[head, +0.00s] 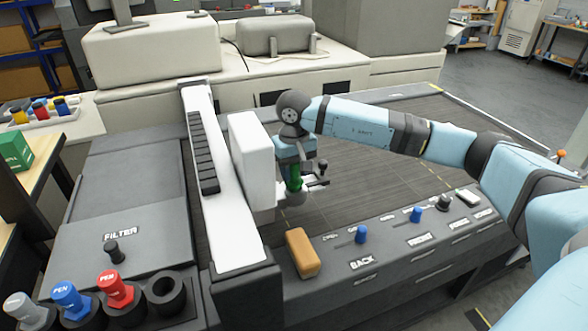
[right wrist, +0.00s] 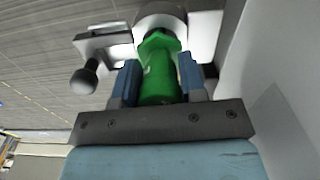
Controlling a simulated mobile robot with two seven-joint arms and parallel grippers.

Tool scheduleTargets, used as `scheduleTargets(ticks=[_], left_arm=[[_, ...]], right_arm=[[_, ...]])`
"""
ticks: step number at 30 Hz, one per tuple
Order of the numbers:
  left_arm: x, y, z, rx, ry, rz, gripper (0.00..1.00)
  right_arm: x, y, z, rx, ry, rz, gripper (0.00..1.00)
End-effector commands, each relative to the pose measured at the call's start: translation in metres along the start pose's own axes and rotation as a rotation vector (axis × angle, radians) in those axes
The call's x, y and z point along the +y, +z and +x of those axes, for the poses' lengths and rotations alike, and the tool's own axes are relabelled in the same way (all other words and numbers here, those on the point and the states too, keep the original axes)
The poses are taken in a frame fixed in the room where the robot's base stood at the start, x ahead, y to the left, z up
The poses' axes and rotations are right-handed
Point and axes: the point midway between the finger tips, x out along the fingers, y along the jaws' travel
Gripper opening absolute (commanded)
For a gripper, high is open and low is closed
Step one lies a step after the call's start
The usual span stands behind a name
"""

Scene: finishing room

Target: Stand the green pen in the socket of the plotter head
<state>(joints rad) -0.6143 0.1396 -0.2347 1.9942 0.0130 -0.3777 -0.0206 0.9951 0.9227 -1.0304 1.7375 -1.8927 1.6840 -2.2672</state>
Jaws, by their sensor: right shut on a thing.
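My right gripper (head: 296,172) is shut on the green pen (head: 295,184) and holds it upright beside the white plotter head (head: 248,160). In the right wrist view the green pen (right wrist: 158,72) sits between the two blue fingers (right wrist: 158,84). The pen's far end meets or overlaps the pale round socket (right wrist: 160,18) of the head; I cannot tell how deep it is in. A clamp lever with a dark knob (right wrist: 84,80) stands out beside the socket. My left gripper is not in view.
The white gantry beam (head: 222,205) runs just left of the head. A rack at the lower left holds grey, blue and red pens (head: 115,288) and one empty dark holder (head: 167,292). An orange-brown block (head: 302,252) and blue knobs (head: 361,234) line the front edge. The dark bed (head: 400,170) is clear.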

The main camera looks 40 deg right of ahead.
Motion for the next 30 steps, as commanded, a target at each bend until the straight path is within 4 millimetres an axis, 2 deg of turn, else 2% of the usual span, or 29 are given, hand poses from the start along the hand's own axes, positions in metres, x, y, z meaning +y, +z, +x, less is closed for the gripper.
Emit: scheduleTargets(ticks=[7,16,17,20,21,30], left_arm=[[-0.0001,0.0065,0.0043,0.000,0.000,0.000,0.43],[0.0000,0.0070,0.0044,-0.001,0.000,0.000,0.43],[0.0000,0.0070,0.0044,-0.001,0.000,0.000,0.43],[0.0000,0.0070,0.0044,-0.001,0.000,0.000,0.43],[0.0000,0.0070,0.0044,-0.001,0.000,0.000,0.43],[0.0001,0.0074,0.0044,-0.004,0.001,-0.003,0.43]], right_arm=[[0.0001,-0.0001,0.0084,0.000,0.000,0.000,0.14],[0.0001,-0.0002,0.0087,0.000,0.000,0.000,0.14],[0.0001,-0.0002,0.0087,0.000,0.000,0.000,0.40],[0.0001,-0.0001,0.0087,0.000,0.000,0.000,0.63],[0.0001,-0.0001,0.0088,0.000,0.000,0.000,0.68],[0.0000,0.0000,0.0090,0.000,0.000,0.000,0.68]])
